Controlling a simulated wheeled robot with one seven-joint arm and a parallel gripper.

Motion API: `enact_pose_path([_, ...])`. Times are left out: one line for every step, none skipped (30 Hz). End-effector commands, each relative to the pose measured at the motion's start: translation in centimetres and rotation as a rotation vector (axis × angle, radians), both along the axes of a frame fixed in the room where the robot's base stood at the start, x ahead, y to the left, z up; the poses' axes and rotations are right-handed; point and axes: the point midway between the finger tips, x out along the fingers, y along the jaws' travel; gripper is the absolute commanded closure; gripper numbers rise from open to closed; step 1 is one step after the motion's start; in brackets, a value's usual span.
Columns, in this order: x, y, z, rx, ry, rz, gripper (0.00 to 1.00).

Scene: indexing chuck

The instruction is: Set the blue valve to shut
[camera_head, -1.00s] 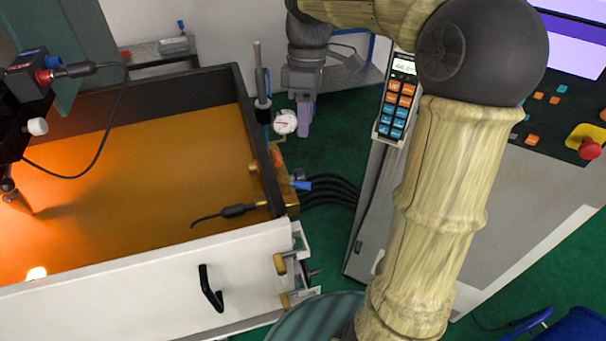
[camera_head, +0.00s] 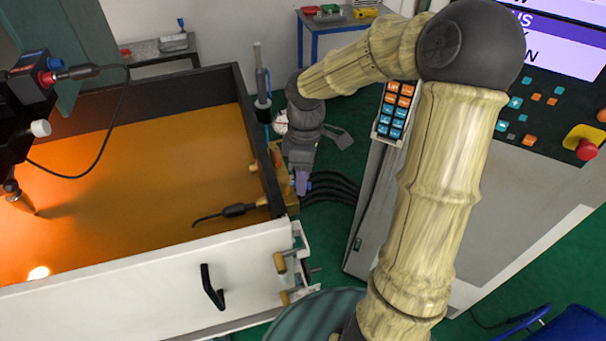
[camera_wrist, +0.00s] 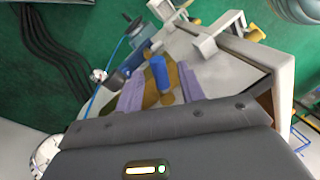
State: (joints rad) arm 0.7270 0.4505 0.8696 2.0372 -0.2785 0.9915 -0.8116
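The blue valve (camera_wrist: 158,72) shows in the wrist view as a short blue handle on a brass block, lying between my two purple fingers. My gripper (camera_wrist: 163,88) is open, with a finger on each side of the handle and a visible gap to the right finger. I cannot tell whether either finger touches it. In the head view my gripper (camera_head: 302,184) is at the brass block on the right side of the orange-floored tank, and it hides most of the valve.
The tank's white front wall (camera_head: 150,285) has a black handle (camera_head: 211,288) and brass clamps at its right corner. Black hoses (camera_head: 335,187) run from the block toward the grey control cabinet (camera_head: 450,220). A dial gauge (camera_head: 280,122) stands behind my wrist.

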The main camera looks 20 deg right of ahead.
Motion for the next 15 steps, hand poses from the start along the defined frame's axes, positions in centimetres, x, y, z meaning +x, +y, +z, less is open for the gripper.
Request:
enact_pose_path([-0.01, 0.00, -0.04, 0.000, 0.000, 0.000, 0.61])
enact_pose_path([-0.01, 0.00, -0.04, 0.000, 0.000, 0.000, 0.61])
enact_pose_path([0.00, 0.00, -0.03, 0.000, 0.000, 0.000, 0.61])
enact_pose_path([0.01, 0.01, -0.03, 0.000, 0.000, 0.000, 0.61])
enact_pose_path([0.01, 0.01, -0.03, 0.000, 0.000, 0.000, 0.61])
enact_pose_path([0.01, 0.01, -0.02, 0.000, 0.000, 0.000, 0.61])
enact_pose_path([0.01, 0.01, -0.02, 0.000, 0.000, 0.000, 0.65])
enact_pose_path([0.01, 0.01, -0.01, 0.000, 0.000, 0.000, 0.71])
enact_pose_path([0.01, 0.01, -0.01, 0.000, 0.000, 0.000, 0.79])
enact_pose_path([0.01, 0.01, -0.01, 0.000, 0.000, 0.000, 0.85])
enact_pose_path([0.01, 0.01, -0.01, 0.000, 0.000, 0.000, 0.91])
enact_pose_path([0.01, 0.00, 0.00, 0.000, 0.000, 0.000, 0.98])
enact_pose_path([0.01, 0.00, 0.00, 0.000, 0.000, 0.000, 1.00])
enact_pose_path([0.01, 0.00, 0.00, 0.000, 0.000, 0.000, 1.00])
enact_pose_path([0.01, 0.00, 0.01, 0.000, 0.000, 0.000, 1.00])
